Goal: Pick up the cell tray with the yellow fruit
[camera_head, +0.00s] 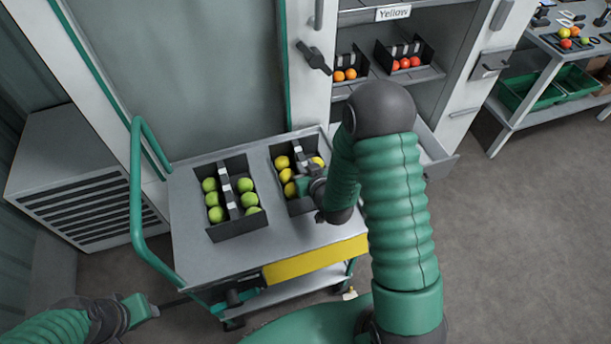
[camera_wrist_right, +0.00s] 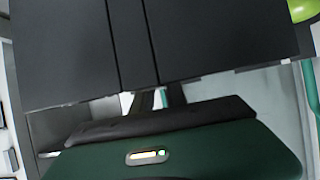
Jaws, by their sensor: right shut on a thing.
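The black cell tray with yellow fruit (camera_head: 300,208) is at the right side of the cart top in the head view. Several yellow fruits (camera_head: 282,162) sit in its cells on both sides of a middle divider. My right gripper (camera_head: 306,185) is shut on this tray, and my forearm hides its right part. In the right wrist view a dark tray wall (camera_wrist_right: 215,40) fills the top, close to the gripper (camera_wrist_right: 160,98). I cannot tell whether the tray is clear of the cart. My left gripper (camera_head: 150,309) is low at the left; its jaws are unclear.
A black tray with green fruit (camera_head: 238,228) stands left on the grey cart top (camera_head: 195,240). The cart has a green handle (camera_head: 137,190). A shelf labelled Yellow (camera_head: 393,13) holds trays of orange (camera_head: 345,75) and red fruit (camera_head: 405,64). A bench with green crates (camera_head: 535,92) stands right.

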